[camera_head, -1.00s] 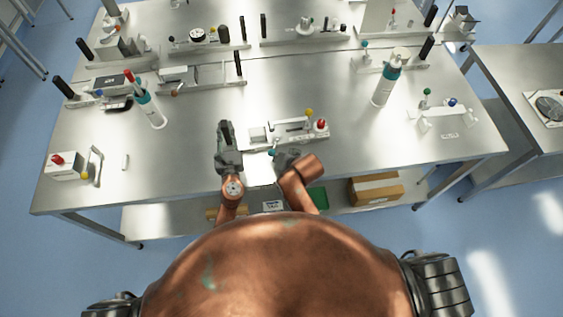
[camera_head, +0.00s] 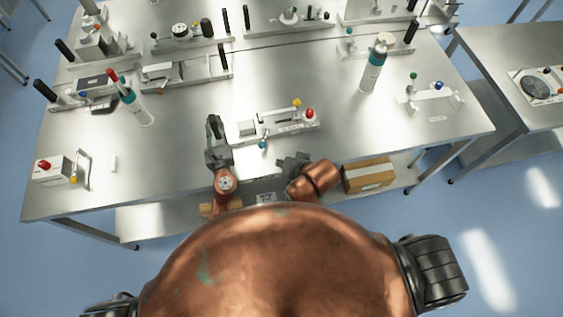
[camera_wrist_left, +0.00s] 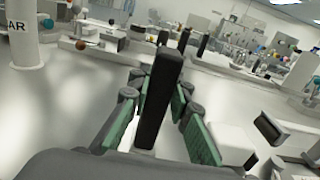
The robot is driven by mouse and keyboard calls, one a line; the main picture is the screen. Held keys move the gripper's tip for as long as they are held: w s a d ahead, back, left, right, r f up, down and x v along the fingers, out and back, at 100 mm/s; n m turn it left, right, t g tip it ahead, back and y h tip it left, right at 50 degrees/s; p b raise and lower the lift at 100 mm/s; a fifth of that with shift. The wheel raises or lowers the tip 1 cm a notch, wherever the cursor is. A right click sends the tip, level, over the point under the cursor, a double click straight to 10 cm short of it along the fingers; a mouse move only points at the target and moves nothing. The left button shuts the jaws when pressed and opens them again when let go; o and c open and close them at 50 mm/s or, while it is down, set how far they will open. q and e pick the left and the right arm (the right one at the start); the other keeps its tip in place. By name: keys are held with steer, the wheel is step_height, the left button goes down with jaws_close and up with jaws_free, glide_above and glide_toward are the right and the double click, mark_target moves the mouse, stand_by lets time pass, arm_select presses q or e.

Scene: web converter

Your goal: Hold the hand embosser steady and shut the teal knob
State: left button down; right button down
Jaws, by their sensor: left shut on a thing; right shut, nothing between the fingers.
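The hand embosser (camera_head: 277,126) is a pale device on the near middle of the metal table, with a yellow knob (camera_head: 297,103) and a red knob (camera_head: 309,113). Its teal knob (camera_head: 262,145) sticks out at the near side. My left gripper (camera_head: 214,143) is shut on an upright black handle (camera_head: 213,121) at the embosser's left end. In the left wrist view the black handle (camera_wrist_left: 161,95) stands between the green finger pads. My right gripper (camera_head: 286,163) is shut and empty, to the right of and nearer me than the teal knob, apart from it.
A white box with a red knob (camera_head: 52,169) sits at the left. Several devices line the back. The table between embosser and right bottle is clear.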

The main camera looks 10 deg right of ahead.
arm_select(q)
steer(key=shift+f+p, duration=0.25)
steer(key=shift+p, duration=0.1)
stand_by(0.7)
steer(key=c, duration=2)
jaws_free()
steer(key=shift+a, duration=0.1)
steer(key=shift+c, duration=0.2)
steer(key=o, duration=0.3)
steer(key=shift+r, duration=0.25)
steer(key=s, duration=1.2)
steer(key=shift+d, duration=0.3)
